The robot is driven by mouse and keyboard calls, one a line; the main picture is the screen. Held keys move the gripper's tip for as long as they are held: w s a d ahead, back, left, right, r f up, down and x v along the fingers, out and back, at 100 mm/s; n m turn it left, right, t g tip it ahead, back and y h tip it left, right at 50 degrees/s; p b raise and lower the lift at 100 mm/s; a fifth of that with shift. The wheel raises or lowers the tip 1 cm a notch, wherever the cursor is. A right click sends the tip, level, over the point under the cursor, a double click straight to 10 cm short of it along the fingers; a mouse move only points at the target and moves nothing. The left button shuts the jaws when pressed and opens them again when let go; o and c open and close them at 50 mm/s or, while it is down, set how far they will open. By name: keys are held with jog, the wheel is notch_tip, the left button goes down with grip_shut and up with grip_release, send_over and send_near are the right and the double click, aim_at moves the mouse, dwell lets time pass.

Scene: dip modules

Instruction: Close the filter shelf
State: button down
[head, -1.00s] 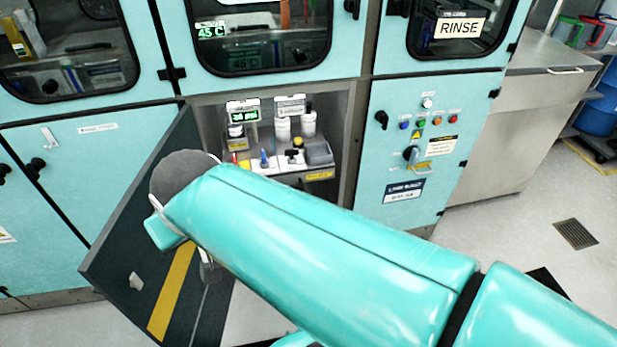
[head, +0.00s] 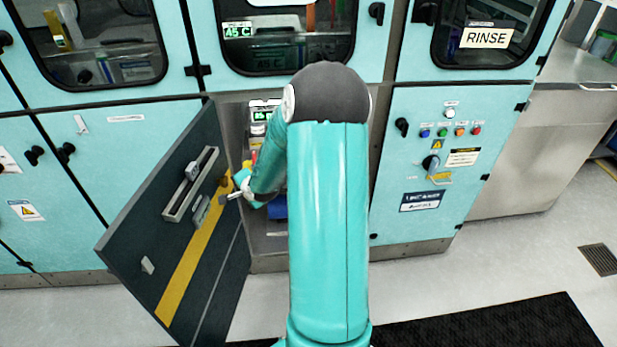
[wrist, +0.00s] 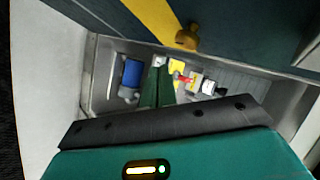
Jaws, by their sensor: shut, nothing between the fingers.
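The open compartment (head: 268,245) in the teal cabinet holds a shelf of small items, partly hidden behind my arm. I cannot tell which part is named the filter shelf. Its dark door (head: 150,220) stands swung out to the left, with a yellow stripe and a rack on the face I see. My gripper (head: 232,196) is between the door and the compartment opening, close to the door face; contact is unclear. In the wrist view my gripper (wrist: 157,88) has its green fingers together, empty, with the door (wrist: 240,35) and its brass-coloured knob (wrist: 187,38) beyond.
A blue item (wrist: 131,74) and several small containers sit in the compartment. A control panel (head: 445,150) with buttons and knobs is to the right. Closed teal doors (head: 110,150) are on the left. Open floor (head: 500,260) lies at right, with a dark mat (head: 510,325) in front.

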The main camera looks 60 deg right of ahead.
jog(key=s+d+f+m+t+h, duration=0.3)
jog(key=s+d+f+m, duration=0.2)
jog(key=d+f+m, duration=0.65)
jog(key=s+d+f+m+h, duration=0.4)
jog(key=s+d+m+h, duration=0.5)
jog(key=m, duration=0.5)
jog(key=shift+y, duration=0.7)
jog(key=x, duration=1.2)
jog(key=shift+s+d+f, duration=0.1)
jog(key=shift+d+f, duration=0.05)
jog(key=shift+d, duration=0.3)
